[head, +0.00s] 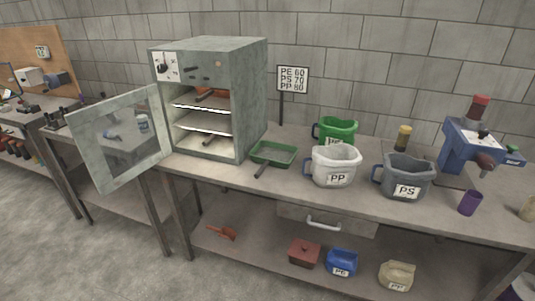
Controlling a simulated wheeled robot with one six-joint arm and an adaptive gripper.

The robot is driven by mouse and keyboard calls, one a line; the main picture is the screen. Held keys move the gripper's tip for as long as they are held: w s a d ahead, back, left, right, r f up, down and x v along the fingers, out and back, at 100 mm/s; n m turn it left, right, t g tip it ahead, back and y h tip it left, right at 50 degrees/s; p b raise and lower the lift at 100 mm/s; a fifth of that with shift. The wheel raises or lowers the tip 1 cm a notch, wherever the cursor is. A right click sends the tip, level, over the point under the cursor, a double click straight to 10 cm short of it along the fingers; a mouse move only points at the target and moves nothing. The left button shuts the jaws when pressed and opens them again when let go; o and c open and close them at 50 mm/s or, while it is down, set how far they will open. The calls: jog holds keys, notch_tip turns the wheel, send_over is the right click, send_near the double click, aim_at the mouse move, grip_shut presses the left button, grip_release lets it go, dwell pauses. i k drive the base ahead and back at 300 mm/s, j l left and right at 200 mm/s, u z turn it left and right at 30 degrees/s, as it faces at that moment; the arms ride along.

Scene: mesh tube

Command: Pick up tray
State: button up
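A green, shallow rectangular tray (273,152) with a dark handle sits on the workbench in the head view. It lies just right of the grey oven, with its handle pointing toward the bench's front edge. The tray looks empty. An orange-brown item (211,94) lies on the oven's upper shelf, and a dark handle-like piece shows lower inside; I cannot tell what they are. My gripper is not in view.
The grey oven (247,90) stands with its door (121,133) swung open over the bench's left front. White PP (336,168), grey PS (404,178) and green (338,128) containers stand right of the tray. A blue machine (462,143) is further right.

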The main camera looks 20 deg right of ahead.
aim_at(266, 153)
jog(key=i+l, duration=0.15)
jog(key=i, duration=0.35)
jog(key=i+l, duration=0.1)
jog(key=i, duration=0.45)
jog(key=u, duration=0.05)
